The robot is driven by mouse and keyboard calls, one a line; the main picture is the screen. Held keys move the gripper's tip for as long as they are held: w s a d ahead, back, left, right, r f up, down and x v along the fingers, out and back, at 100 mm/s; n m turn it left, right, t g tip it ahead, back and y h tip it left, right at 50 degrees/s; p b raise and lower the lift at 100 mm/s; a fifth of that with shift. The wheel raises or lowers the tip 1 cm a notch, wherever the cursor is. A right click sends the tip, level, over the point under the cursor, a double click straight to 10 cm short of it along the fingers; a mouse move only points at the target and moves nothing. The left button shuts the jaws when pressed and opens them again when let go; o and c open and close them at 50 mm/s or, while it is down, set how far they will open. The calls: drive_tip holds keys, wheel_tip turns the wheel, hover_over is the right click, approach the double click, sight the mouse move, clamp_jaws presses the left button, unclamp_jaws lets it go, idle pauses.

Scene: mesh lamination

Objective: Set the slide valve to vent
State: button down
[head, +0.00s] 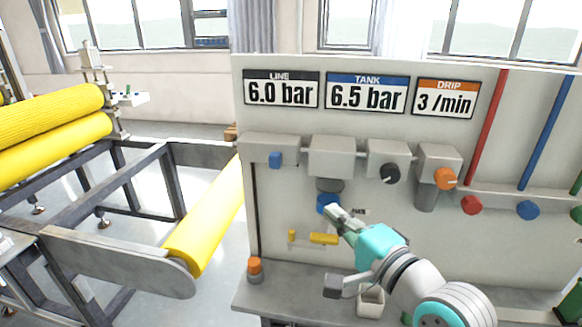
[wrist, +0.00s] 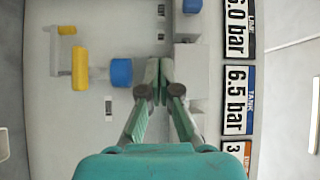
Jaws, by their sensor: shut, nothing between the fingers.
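My gripper (head: 338,211) is shut and empty in front of the grey panel (head: 480,130). Its closed fingertips also show in the wrist view (wrist: 159,74). In the head view they overlap the edge of a blue knob (head: 327,202); in the wrist view that knob (wrist: 121,72) is beside them with a gap. Whether they touch the panel is unclear. A yellow handle (head: 323,238) sits just below the knob, with a small yellow end piece (head: 292,235) to its left. No readable mark tells me which fitting is the slide valve. The small labels are too blurred to read.
A small blue block (head: 275,160), black knob (head: 390,173), orange knob (head: 445,178) and red knob (head: 471,204) stick out nearby. Signs read LINE 6.0 bar, TANK 6.5 bar, DRIP 3 /min. An orange-capped piece (head: 255,268) stands on the ledge. Yellow rollers (head: 55,118) are left.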

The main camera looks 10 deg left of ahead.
approach(282, 160)
drive_tip(key=s+d, duration=0.2)
drive_tip(key=d, duration=0.1)
drive_tip(key=shift+s+d+g+y, duration=0.1)
drive_tip(key=shift+s+g+y, duration=0.05)
drive_tip(key=shift+g+y, duration=0.25)
drive_tip(key=x, duration=1)
drive_tip(key=shift+r, duration=0.1)
drive_tip(key=a, duration=0.6)
drive_tip(key=shift+a, duration=0.35)
